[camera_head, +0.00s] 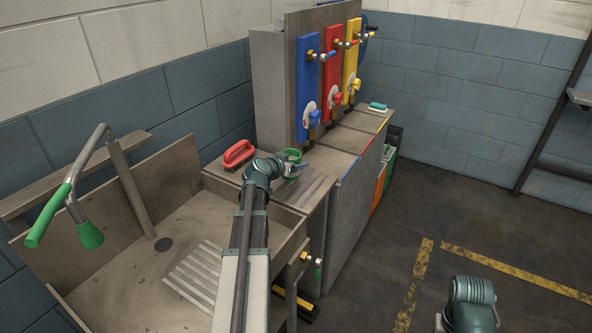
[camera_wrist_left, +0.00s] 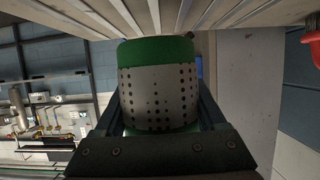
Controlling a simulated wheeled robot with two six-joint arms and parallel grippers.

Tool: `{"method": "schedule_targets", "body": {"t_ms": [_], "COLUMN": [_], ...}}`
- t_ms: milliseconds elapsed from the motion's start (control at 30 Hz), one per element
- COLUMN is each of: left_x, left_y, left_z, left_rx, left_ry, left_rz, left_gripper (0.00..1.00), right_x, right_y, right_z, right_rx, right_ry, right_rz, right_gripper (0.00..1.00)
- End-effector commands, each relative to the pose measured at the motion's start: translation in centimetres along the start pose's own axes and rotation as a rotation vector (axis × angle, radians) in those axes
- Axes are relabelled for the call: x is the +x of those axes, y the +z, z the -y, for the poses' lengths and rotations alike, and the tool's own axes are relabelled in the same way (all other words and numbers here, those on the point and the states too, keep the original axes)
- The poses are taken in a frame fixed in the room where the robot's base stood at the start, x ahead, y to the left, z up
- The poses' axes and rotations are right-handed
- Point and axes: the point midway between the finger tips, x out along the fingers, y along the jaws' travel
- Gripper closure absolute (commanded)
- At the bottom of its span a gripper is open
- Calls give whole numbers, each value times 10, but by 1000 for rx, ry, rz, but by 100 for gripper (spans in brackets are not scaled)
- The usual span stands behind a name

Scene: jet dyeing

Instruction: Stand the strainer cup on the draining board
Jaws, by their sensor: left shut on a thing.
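The strainer cup (camera_wrist_left: 158,92) is a grey perforated cup with green bands. It fills the middle of the left wrist view, between the fingers of my left gripper (camera_wrist_left: 160,112), which is shut on it. In the head view the cup's green rim (camera_head: 289,155) shows just beyond my left wrist, over the counter. The draining board (camera_head: 318,190) is a ribbed strip on the counter beside it. Its ribs (camera_wrist_left: 100,17) run along the top of the left wrist view, close to the cup's green end. I cannot tell whether they touch.
Blue (camera_head: 308,85), red and yellow panels with valves stand behind. A sink (camera_head: 150,285) with a slatted floor and green-handled spray arm is at left. Floor at right is open.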

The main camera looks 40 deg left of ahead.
Motion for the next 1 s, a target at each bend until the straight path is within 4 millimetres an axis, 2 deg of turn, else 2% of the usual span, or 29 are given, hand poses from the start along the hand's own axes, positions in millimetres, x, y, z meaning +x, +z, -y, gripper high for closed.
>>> {"method": "schedule_targets", "body": {"t_ms": [33, 233, 333, 500, 600, 1000], "left_x": [5, 8, 18, 26, 30, 30], "left_y": [-2, -2, -5, 21, 29, 30], "left_z": [2, 3, 8, 7, 7, 7], "left_rx": [0, 0, 1, 1, 1, 0], "left_ry": [0, 0, 0, 0, 0, 0], "left_rz": [0, 0, 0, 0, 0, 0], "left_gripper": [93, 93, 93, 93, 93, 93], "right_x": [1, 1, 2, 29, 38, 40], "right_y": [0, 0, 0, -2, -2, -2], "right_z": [0, 0, 0, 3, 4, 4], "right_rx": [0, 0, 0, 0, 0, 0], "right_ry": [0, 0, 0, 0, 0, 0], "right_rz": [0, 0, 0, 0, 0, 0], "right_gripper": [50, 50, 50, 50, 50, 50]}}
